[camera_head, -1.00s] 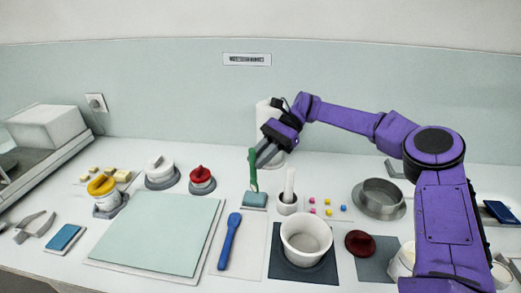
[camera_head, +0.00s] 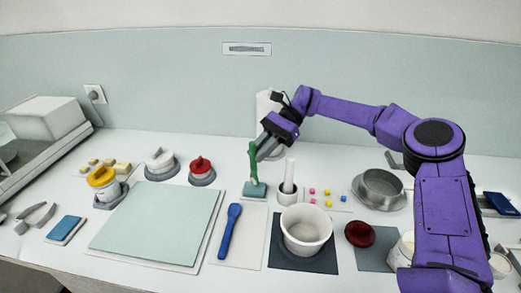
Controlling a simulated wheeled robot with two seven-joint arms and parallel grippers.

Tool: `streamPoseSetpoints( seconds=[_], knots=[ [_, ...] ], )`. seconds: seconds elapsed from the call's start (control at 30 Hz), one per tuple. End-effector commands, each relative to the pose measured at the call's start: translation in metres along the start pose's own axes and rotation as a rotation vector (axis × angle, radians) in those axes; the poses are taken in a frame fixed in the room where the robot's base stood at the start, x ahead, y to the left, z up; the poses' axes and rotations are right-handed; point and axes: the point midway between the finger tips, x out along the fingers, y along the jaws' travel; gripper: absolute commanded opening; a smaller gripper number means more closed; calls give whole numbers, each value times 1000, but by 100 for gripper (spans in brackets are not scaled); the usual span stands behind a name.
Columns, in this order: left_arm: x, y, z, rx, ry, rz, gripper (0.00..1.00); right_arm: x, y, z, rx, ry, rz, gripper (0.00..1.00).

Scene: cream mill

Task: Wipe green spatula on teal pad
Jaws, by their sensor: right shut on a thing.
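The green spatula (camera_head: 252,160) stands near upright, with its lower end at the small teal pad (camera_head: 254,190). The lower end overlaps the pad in the picture and seems to touch it. My right gripper (camera_head: 262,150) comes in from the right and is shut on the upper part of the spatula. The fingertips partly hide the handle. My left gripper is not in view.
A mortar with a white pestle (camera_head: 289,180) stands just right of the pad. A blue spatula (camera_head: 230,230) lies in front on a white mat. A white bowl (camera_head: 305,230), a red-lidded jar (camera_head: 201,168) and a large pale green board (camera_head: 160,222) are nearby.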

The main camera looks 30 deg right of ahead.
Motion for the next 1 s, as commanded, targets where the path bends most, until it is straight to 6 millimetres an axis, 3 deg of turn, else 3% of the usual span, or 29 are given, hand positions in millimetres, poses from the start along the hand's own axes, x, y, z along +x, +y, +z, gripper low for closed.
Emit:
streamPoseSetpoints(
  seconds=[1.0],
  knots=[
    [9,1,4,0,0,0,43,3,1,-7,0,0,0,0]
  ],
)
